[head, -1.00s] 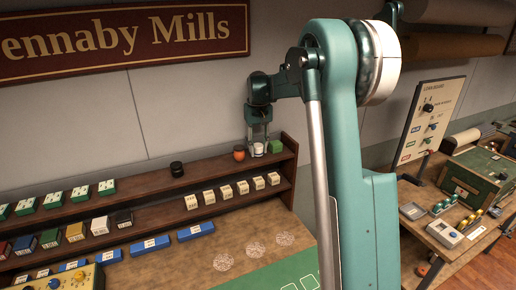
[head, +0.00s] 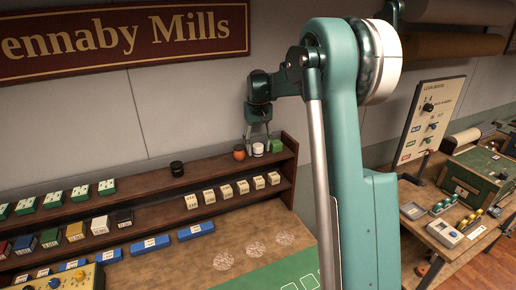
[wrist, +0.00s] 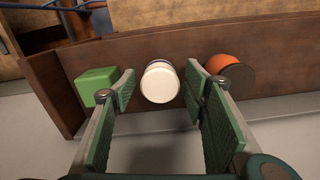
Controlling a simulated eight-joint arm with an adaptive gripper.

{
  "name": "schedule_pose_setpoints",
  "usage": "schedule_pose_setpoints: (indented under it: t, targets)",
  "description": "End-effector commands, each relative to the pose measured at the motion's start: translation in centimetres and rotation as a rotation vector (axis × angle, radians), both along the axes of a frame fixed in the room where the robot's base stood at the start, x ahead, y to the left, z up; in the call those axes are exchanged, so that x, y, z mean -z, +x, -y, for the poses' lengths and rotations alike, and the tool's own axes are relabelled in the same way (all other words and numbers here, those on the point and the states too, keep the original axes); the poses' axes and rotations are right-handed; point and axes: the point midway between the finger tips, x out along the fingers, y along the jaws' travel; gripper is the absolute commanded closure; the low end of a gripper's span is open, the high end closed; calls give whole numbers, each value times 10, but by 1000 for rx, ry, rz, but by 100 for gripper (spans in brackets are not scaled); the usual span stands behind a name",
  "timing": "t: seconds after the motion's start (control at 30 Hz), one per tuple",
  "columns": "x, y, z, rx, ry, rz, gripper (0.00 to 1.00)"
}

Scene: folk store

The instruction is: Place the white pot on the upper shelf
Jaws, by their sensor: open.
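The white pot (head: 258,149) stands upright on the upper shelf (head: 220,166), between an orange pot and a green block. In the wrist view the white pot (wrist: 160,82) sits between and just beyond my fingertips, with a gap on each side. My gripper (head: 257,141) is open and points down over the pot. The wrist view shows its two green-padded fingers (wrist: 160,90) spread apart and nothing held between them.
The orange pot (wrist: 231,72) is close to one finger, and the green block (wrist: 97,86) is close to the other. A black pot (head: 177,169) stands farther left on the upper shelf. Small boxes (head: 226,191) line the shelf below.

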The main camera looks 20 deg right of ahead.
Motion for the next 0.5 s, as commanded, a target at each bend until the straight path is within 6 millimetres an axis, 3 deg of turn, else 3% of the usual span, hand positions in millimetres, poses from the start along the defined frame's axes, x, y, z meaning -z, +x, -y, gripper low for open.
schedule_pose_setpoints:
  t: [0.27,0.5]
  targets:
    - [-31,0,0,0,0,0,55]
    - [-70,0,0,0,0,0,55]
